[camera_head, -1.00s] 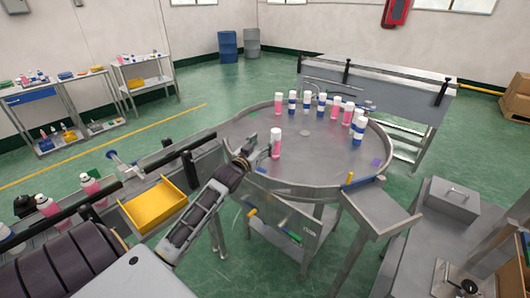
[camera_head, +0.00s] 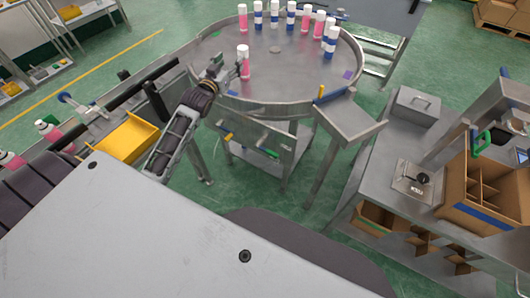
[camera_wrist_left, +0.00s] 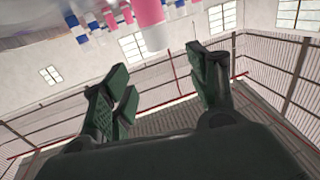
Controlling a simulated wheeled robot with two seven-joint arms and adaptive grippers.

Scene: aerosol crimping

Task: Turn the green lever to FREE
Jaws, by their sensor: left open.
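A small green lever (camera_head: 270,153) shows low on the grey panel under the front of the round table, with a yellow lever (camera_head: 227,136) to its left. Any lettering there is too small to read. My left gripper (camera_head: 238,70) is at the near left rim of the table, above and left of the green lever and apart from it. In the left wrist view the gripper (camera_wrist_left: 160,78) is open, its green-black fingers spread with nothing between them. A pink can with a white cap (camera_head: 243,64) stands close to it. My right gripper is out of view.
The round metal table (camera_head: 275,88) carries several pink and blue-banded cans near its far rim. A yellow tray (camera_head: 130,138) lies left of my arm. At right, a bench holds a cardboard box (camera_head: 455,185), and another green handle (camera_head: 480,143) shows there. Green floor is open between.

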